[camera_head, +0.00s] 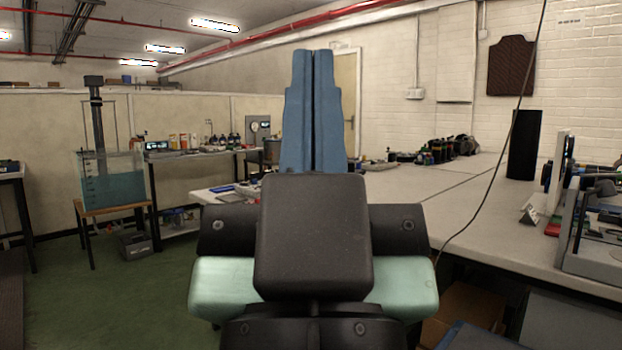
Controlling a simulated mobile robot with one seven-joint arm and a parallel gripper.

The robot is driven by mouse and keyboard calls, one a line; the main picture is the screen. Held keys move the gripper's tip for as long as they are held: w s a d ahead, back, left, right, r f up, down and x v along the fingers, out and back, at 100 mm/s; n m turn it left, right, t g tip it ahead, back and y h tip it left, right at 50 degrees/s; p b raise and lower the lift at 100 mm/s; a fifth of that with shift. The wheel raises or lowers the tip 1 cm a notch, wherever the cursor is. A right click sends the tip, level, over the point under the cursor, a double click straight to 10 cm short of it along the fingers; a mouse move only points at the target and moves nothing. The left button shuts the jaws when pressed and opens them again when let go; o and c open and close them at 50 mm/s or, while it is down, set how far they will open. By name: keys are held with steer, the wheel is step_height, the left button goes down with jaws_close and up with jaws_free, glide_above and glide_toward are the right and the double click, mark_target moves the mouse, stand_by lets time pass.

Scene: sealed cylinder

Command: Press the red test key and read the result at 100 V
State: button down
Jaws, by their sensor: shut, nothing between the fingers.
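My gripper (313,58) stands upright in the middle of the head view. Its two blue fingers are closed against each other with nothing between them. The black and pale green arm parts below it are mine and hide part of the bench behind. I cannot make out a red test key or a voltage reading in this view. Some equipment with dark and grey parts (600,235) stands at the right edge on the bench, cut off by the frame.
A long pale bench (455,205) runs along the right wall, largely clear in the middle. A black cylinder (524,145) stands on it. A dark cable (497,165) hangs across the view. A water tank (112,178) stands at left. Green floor (160,285) is open.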

step_height(320, 180, up, 34)
steer(key=p, duration=3.1)
steer(key=shift+r+p, duration=0.15)
steer(key=shift+p, duration=0.15)
